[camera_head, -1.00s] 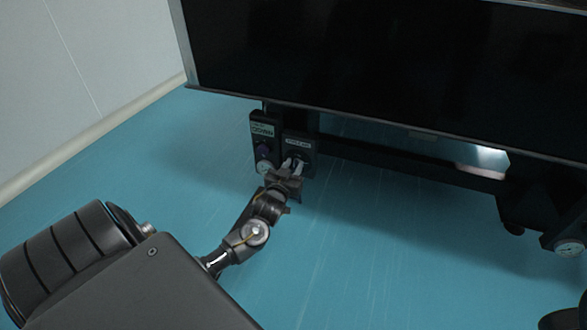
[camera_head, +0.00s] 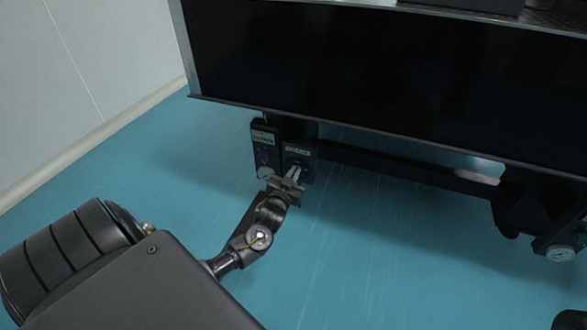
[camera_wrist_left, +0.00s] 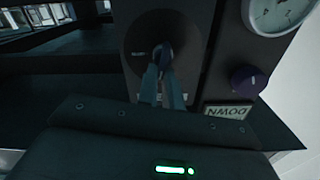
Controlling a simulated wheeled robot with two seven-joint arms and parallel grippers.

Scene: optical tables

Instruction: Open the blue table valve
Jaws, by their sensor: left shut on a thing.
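The valve is a small dark knob (camera_wrist_left: 163,52) in a round black recess on a black panel (camera_head: 299,152) under the table's left end. My left gripper (camera_head: 294,171) reaches up to this panel from below. In the left wrist view its two grey fingers (camera_wrist_left: 161,72) are close together and shut on the knob, covering part of it. The knob's colour is too dark to tell, and in the head view the fingers hide it. My right gripper is not in view.
The dark tabletop side (camera_head: 380,75) hangs above, with a black crossbar (camera_head: 400,165) below. The blue floor (camera_head: 370,250) in front is clear.

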